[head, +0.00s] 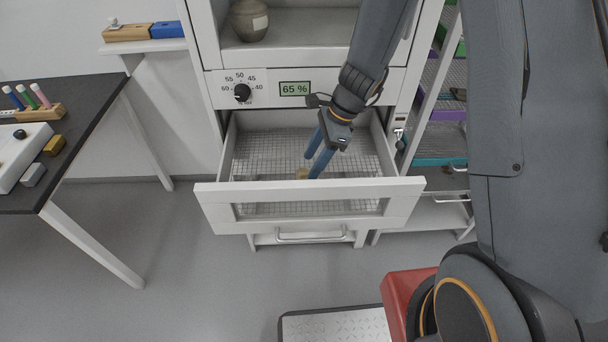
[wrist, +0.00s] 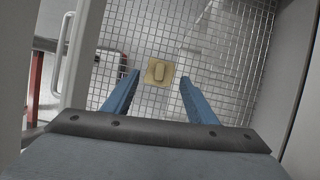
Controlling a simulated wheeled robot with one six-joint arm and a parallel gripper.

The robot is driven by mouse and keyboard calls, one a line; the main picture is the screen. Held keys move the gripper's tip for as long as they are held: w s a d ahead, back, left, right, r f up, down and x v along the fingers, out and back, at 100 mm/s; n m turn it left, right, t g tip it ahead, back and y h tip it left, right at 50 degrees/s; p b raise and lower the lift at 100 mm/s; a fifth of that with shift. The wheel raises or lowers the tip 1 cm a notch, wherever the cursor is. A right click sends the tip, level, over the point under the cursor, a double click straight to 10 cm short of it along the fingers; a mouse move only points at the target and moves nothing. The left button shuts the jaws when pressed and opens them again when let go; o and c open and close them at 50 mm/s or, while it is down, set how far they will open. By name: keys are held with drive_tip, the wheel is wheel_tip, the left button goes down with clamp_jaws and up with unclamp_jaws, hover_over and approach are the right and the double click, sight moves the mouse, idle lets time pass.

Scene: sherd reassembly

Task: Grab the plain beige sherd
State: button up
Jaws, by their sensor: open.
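The plain beige sherd (wrist: 159,72) lies on the wire mesh floor of the open drawer. In the wrist view it sits just beyond the fingertips, roughly midway between them and apart from both. In the head view the sherd (head: 302,173) is small and partly hidden by a finger. My gripper (wrist: 160,82) has two blue fingers spread open with nothing between them. In the head view my gripper (head: 312,166) reaches down into the drawer from above.
The drawer (head: 308,190) is pulled out, with a raised front panel and side walls around my gripper. Above it are a dial (head: 242,93) and a 65 % display (head: 295,88). A dark table (head: 90,100) stands left and a shelf rack (head: 440,130) right.

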sight(305, 171)
drive_tip(key=shift+x, duration=1.9)
drive_tip(key=shift+r, duration=0.1)
drive_tip(key=c, duration=0.9)
drive_tip(key=shift+o, duration=0.2)
drive_tip(key=shift+r, duration=0.1)
